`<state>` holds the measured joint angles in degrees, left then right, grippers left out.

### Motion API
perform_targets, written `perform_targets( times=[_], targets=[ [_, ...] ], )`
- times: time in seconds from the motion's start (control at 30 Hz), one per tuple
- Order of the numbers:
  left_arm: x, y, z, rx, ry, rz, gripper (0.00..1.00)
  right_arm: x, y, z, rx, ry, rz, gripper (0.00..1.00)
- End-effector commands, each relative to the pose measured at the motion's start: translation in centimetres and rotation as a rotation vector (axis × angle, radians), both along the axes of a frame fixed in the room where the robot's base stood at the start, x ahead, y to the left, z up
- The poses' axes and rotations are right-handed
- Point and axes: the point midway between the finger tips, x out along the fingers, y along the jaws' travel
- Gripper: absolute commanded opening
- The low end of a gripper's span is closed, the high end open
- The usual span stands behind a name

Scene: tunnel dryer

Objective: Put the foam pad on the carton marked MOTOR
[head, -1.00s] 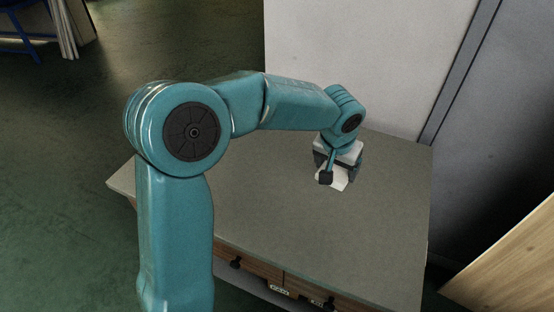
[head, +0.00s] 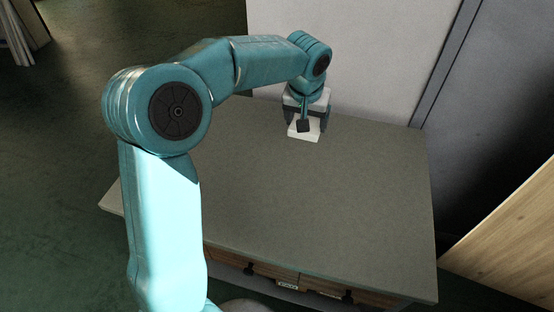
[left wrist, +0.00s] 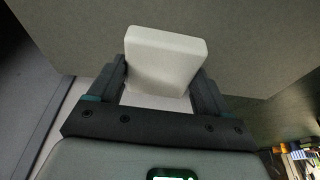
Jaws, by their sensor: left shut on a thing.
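My left gripper (head: 306,122) is shut on the white foam pad (head: 304,133), near the back of the grey table. The pad is a pale block with rounded edges. In the left wrist view the pad (left wrist: 163,62) sits between the two dark fingers of my left gripper (left wrist: 161,82), its far end sticking out past them. I cannot tell how high it is above the table. No carton marked MOTOR shows in either view. My right gripper is not in view.
The grey table top (head: 330,210) is otherwise bare. Wooden drawer fronts with dark knobs and small labels (head: 287,286) show under its front edge. A pale wall panel (head: 350,55) stands behind. A wooden panel (head: 510,225) is at the right.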

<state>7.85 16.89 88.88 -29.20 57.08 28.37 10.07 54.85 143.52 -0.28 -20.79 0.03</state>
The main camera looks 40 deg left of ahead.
Motion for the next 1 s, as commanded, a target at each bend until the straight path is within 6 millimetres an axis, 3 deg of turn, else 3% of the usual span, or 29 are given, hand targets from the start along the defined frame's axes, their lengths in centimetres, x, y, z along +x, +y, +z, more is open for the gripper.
perform_targets(
  times=[0.27, 0.37, 0.7, 0.83, 1.0],
  targets=[
    [-0.5, 1.3, 0.0, -0.001, 0.003, 0.041, 0.50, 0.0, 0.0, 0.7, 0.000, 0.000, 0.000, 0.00],
    [-0.5, 1.3, -1.9, 0.000, 0.006, 0.040, 0.50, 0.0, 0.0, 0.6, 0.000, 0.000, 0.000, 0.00],
    [-0.5, 1.3, -11.8, -0.003, 0.008, 0.038, 0.50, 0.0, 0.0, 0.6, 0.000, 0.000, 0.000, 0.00],
    [-0.4, 1.3, -14.3, -0.002, 0.004, 0.038, 0.50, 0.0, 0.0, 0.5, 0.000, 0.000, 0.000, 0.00],
    [-0.4, 1.5, -15.9, 0.000, 0.002, 0.038, 0.50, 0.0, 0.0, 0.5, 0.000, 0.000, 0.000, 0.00]
  ],
)
